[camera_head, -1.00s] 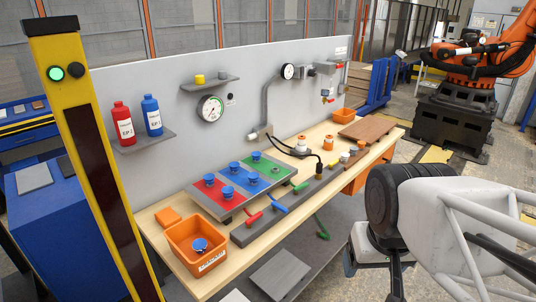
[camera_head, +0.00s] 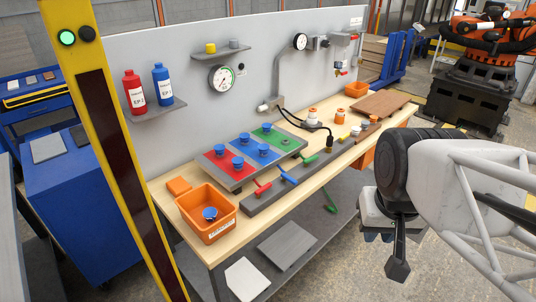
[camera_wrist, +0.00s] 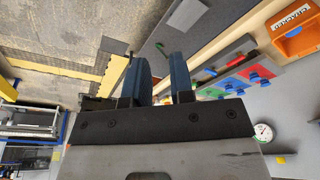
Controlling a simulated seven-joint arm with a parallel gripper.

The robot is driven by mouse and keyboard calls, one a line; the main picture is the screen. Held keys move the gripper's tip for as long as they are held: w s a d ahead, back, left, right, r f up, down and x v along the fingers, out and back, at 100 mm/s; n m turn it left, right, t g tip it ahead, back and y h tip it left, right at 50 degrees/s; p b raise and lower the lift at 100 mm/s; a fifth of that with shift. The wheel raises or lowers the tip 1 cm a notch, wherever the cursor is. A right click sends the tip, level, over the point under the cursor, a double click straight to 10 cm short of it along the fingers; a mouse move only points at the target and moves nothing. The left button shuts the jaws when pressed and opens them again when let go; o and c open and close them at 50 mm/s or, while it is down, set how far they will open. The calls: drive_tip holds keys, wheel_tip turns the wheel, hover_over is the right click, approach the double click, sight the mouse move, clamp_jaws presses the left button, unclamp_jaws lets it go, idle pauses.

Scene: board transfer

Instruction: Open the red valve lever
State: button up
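The red valve lever (camera_head: 263,188) sticks out from the near end of a grey bar (camera_head: 258,206) on the workbench. A blue lever (camera_head: 288,178) and a green lever (camera_head: 309,160) sit farther along the same bar. My gripper (camera_wrist: 163,75) shows two blue fingers with a gap between them, empty. In the head view my gripper is at the lower right, beyond the bench's front edge and well apart from the red lever; one dark finger (camera_head: 397,264) shows clearly.
Behind the levers lies a red, blue and green board (camera_head: 232,187) with blue knobs. An orange bin (camera_head: 190,206) holding a blue knob stands at the bench's near end. A brown board (camera_head: 385,104) lies at the far end. Floor space before the bench is open.

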drive_tip(key=shift+w+a+r, duration=0.1)
drive_tip(key=shift+w, duration=0.3)
drive_tip(key=shift+c, duration=1.1)
drive_tip(key=w+a+m, duration=0.1)
drive_tip(key=w+m, duration=0.1)
drive_tip(key=w, duration=0.1)
drive_tip(key=w+a+r+m+g, duration=0.1)
drive_tip(key=w+m, duration=0.1)
drive_tip(key=w, duration=0.2)
drive_tip(key=w+a+m, duration=0.1)
drive_tip(key=w+m, duration=0.1)
drive_tip(key=w, duration=0.1)
drive_tip(key=shift+w+a+r+m+g, duration=0.1)
drive_tip(key=shift+w+r+m+g, duration=0.1)
drive_tip(key=shift+r+m+g, duration=0.15)
clamp_jaws()
drive_tip(key=w+a+f+m+g+h, duration=0.1)
drive_tip(key=w+a+f+m, duration=0.3)
drive_tip(key=w, duration=0.5)
drive_tip(key=w+a+f+m+g+h, duration=0.1)
drive_tip(key=w+a+f+m, duration=0.3)
drive_tip(key=w+a+m, duration=0.5)
drive_tip(key=w+a+f+m+g+h, duration=0.1)
drive_tip(key=w+a+f+m, duration=0.3)
drive_tip(key=w, duration=0.7)
drive_tip(key=shift+w+a+f+m+g, duration=0.25)
drive_tip(key=shift+a+m+g, duration=0.3)
drive_tip(key=shift+a+m, duration=1.25)
drive_tip(key=shift+a+n, duration=0.5)
drive_tip(key=shift+n, duration=0.05)
